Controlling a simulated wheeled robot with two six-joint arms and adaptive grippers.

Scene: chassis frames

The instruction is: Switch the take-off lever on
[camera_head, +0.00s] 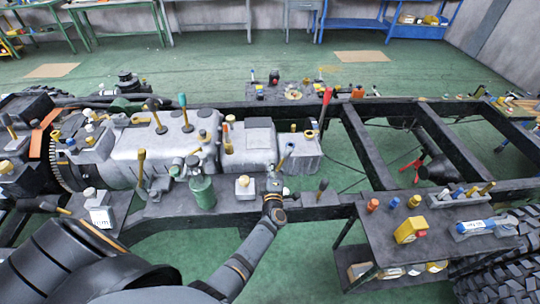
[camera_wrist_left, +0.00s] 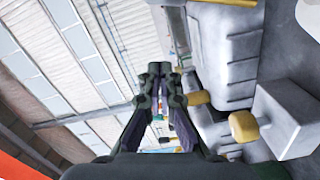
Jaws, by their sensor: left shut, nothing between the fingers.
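Several levers stand on the chassis, and I cannot tell which is the take-off lever. A red-handled lever (camera_head: 326,103) stands upright at the right end of the grey gearbox (camera_head: 248,140). A lever with a blue-grey grip (camera_head: 287,152) leans right just above my left gripper (camera_head: 274,184). My right gripper is out of view.
A white block with a yellow knob (camera_head: 243,186) and a green canister (camera_head: 202,191) stand left of the gripper. A short dark lever (camera_head: 322,188) stands to its right. A dark shelf (camera_head: 380,215) holds small parts. In the wrist view, a yellow knob (camera_wrist_left: 243,126) is close at right.

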